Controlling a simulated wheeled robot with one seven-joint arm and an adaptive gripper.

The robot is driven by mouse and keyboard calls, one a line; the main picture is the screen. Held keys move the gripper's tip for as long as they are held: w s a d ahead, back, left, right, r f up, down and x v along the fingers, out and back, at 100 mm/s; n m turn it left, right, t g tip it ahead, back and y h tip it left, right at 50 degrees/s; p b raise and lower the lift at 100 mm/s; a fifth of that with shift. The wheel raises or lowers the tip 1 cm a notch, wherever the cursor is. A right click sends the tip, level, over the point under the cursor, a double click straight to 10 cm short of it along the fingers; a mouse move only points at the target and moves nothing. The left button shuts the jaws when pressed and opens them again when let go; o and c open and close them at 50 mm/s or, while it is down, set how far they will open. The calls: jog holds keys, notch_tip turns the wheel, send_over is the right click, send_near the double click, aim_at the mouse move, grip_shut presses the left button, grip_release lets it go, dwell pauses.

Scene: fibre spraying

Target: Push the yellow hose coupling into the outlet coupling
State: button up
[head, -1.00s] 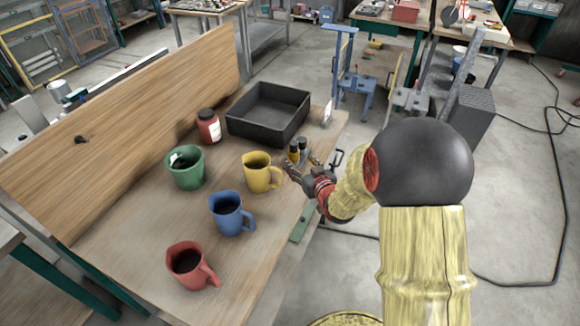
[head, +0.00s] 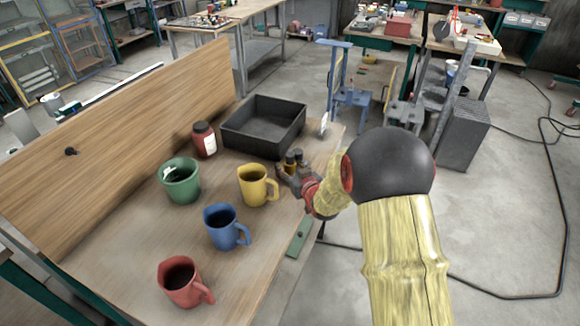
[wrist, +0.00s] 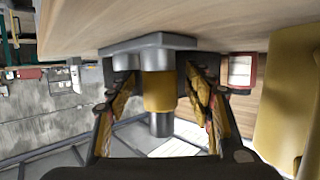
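The yellow hose coupling (wrist: 159,92) is a yellow band with dark grey cylinder below it in the wrist view. It is in line with a grey cylinder (wrist: 158,58), apparently the outlet coupling, on a grey plate (wrist: 120,46). I cannot tell how far one sits in the other. In the head view the yellow coupling (head: 290,160) is small, at the table's right side. My gripper (wrist: 160,100) has a finger on each side of the yellow coupling, with narrow gaps showing. It also shows in the head view (head: 290,174), beside the coupling.
A second grey cylinder (wrist: 125,61) stands beside the outlet. A yellow mug (head: 254,187) is close left of my gripper. Blue (head: 222,228), green (head: 180,182) and red (head: 180,283) mugs, a red jar (head: 204,141) and a black bin (head: 258,143) stand on the table.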

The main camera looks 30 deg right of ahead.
jog(key=shift+c, duration=1.2)
grip_shut()
